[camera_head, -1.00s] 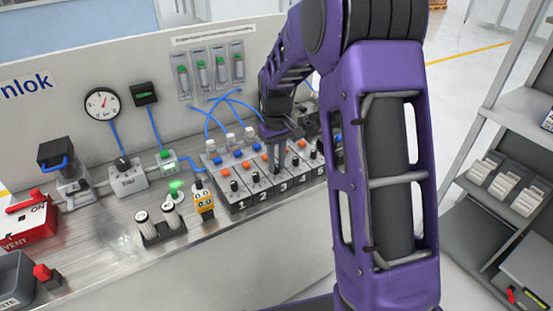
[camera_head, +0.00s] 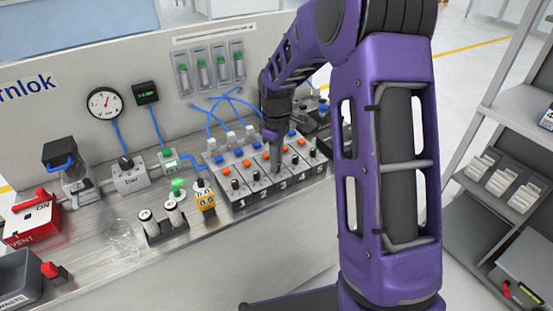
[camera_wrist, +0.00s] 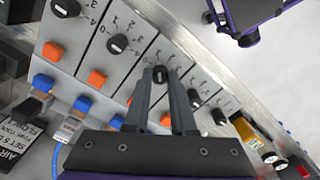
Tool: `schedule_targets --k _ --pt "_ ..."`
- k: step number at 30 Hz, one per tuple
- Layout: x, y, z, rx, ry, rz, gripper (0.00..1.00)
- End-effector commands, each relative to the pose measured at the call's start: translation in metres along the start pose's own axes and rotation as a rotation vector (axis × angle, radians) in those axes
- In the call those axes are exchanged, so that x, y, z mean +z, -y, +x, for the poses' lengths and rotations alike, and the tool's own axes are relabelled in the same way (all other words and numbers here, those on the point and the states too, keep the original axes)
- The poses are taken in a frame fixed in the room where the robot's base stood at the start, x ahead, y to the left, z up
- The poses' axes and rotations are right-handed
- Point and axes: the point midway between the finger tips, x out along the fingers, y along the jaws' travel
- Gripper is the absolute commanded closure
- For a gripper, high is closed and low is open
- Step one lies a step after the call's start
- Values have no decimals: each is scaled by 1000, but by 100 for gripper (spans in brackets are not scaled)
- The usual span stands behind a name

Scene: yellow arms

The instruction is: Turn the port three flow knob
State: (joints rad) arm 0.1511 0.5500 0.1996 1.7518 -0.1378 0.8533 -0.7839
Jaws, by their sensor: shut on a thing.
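The port block (camera_head: 232,208) is a row of numbered grey modules, each with a small black flow knob. My gripper (camera_head: 276,166) points down at module 3. In the wrist view the port three flow knob (camera_wrist: 160,72), black with a light mark, sits between my two grey fingertips. They are shut on it. In the head view my fingers hide this knob. The port two knob (camera_wrist: 194,97) and the port four knob (camera_wrist: 118,44) are free on either side. The exact angle of the held knob is hard to read.
Orange buttons (camera_wrist: 97,77) and blue buttons (camera_wrist: 83,103) stand behind the knobs, close to my fingers. Left of the block are a yellow device (camera_head: 204,198) and a black vial rack (camera_head: 165,230). A backboard with a gauge (camera_head: 104,103) rises behind.

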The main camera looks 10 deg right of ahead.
Motion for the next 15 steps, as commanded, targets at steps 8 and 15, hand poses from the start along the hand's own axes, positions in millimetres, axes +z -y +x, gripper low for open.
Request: schedule_targets --k 8,15 --pt "0 0 0 0 1 -11 100" --pt "0 0 0 0 1 -10 68"
